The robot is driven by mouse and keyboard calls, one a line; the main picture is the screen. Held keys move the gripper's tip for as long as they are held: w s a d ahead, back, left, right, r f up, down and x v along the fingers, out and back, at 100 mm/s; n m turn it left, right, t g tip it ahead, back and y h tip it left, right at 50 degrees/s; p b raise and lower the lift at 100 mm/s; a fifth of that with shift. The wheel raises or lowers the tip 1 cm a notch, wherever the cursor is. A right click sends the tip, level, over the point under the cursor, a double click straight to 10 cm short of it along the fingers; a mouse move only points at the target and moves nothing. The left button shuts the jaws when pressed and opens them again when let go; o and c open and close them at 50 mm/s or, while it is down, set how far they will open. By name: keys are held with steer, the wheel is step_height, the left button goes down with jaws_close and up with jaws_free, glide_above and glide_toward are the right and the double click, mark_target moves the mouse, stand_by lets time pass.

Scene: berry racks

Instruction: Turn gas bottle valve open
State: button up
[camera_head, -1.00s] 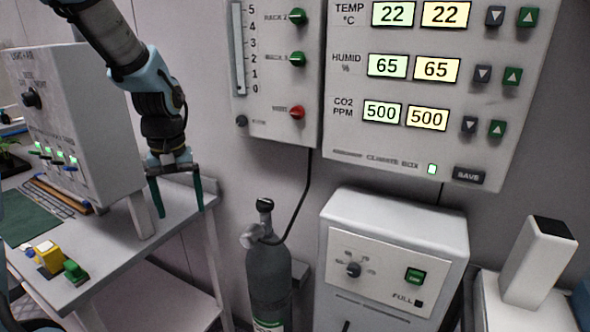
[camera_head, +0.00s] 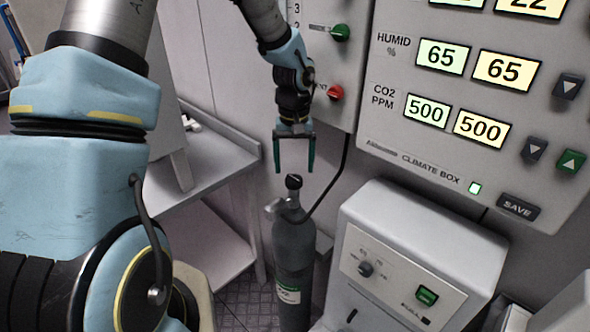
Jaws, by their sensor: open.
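The gas bottle (camera_head: 293,262) is a grey cylinder with a pale label, standing upright on the floor by the wall. Its valve knob (camera_head: 293,182) is black and sits on top, above a pale metal side fitting (camera_head: 277,206). My gripper (camera_head: 294,168) points down with two green fingers. It is open and empty. The fingertips hang just above the knob, one on each side of it in the picture. Whether they are level with the knob in depth I cannot tell.
The climate box panel (camera_head: 470,100) hangs on the wall at the right. A white machine (camera_head: 410,255) stands right of the bottle, close to it. A white table (camera_head: 215,165) is at the left. A dark hose (camera_head: 335,180) runs up from the bottle.

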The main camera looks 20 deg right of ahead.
mark_target(294, 179)
steer(key=shift+f+p, duration=0.35)
steer(key=shift+f, duration=1.45)
steer(key=shift+c, duration=0.3)
steer(key=c, duration=1.3)
